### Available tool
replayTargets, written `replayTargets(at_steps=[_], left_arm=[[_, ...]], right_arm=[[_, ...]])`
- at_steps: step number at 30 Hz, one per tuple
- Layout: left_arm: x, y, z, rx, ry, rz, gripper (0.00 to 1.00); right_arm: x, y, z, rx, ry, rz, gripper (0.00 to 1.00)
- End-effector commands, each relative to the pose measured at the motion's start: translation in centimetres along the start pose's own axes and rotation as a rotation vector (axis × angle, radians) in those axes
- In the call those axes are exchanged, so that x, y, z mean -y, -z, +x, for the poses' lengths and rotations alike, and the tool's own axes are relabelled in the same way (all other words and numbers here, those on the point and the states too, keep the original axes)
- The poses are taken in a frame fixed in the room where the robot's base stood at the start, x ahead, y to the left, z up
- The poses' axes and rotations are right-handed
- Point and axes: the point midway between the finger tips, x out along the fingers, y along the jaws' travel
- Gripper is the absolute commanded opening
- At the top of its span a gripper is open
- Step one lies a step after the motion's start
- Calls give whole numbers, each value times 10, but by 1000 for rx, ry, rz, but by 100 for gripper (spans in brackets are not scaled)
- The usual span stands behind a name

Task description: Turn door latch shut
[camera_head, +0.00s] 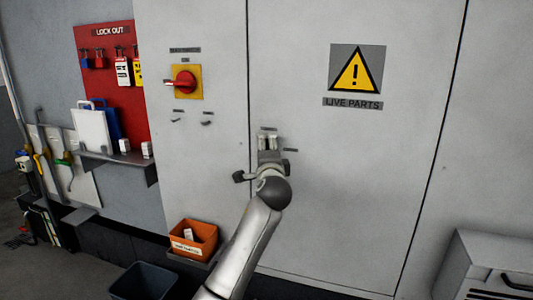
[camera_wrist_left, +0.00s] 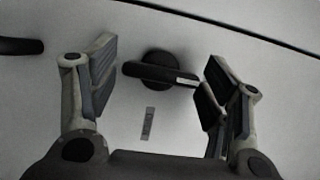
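The door latch (camera_wrist_left: 150,73) shows in the left wrist view as a black bar handle on a round black base, on the pale cabinet door. The bar lies nearly straight across that picture, with a light mark near its right end. My left gripper (camera_wrist_left: 158,85) is open, with one finger pad at each end of the bar. I see no clear contact, and the depth between pads and bar is hard to tell. In the head view my left gripper (camera_head: 268,144) is at the cabinet door (camera_head: 340,190) and hides the latch. My right gripper is in neither view.
A red switch (camera_head: 184,82) on a yellow plate sits left of the door seam. A warning sign (camera_head: 356,70) is on the door. An orange bin (camera_head: 205,250) and a dark bin (camera_head: 143,283) are below left. A grey unit (camera_head: 490,260) stands lower right.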

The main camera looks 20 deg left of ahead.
Motion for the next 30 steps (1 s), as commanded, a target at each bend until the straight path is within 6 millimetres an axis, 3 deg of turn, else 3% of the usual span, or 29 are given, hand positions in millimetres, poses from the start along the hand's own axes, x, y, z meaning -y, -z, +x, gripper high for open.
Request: replayTargets(at_steps=[11,16,30], left_arm=[[0,0,0,0,2,3,82],[0,0,-10,-1,2,3,82],[-1,1,-85,-2,1,1,82]], right_arm=[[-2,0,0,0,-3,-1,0],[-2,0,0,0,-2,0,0],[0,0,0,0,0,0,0]])
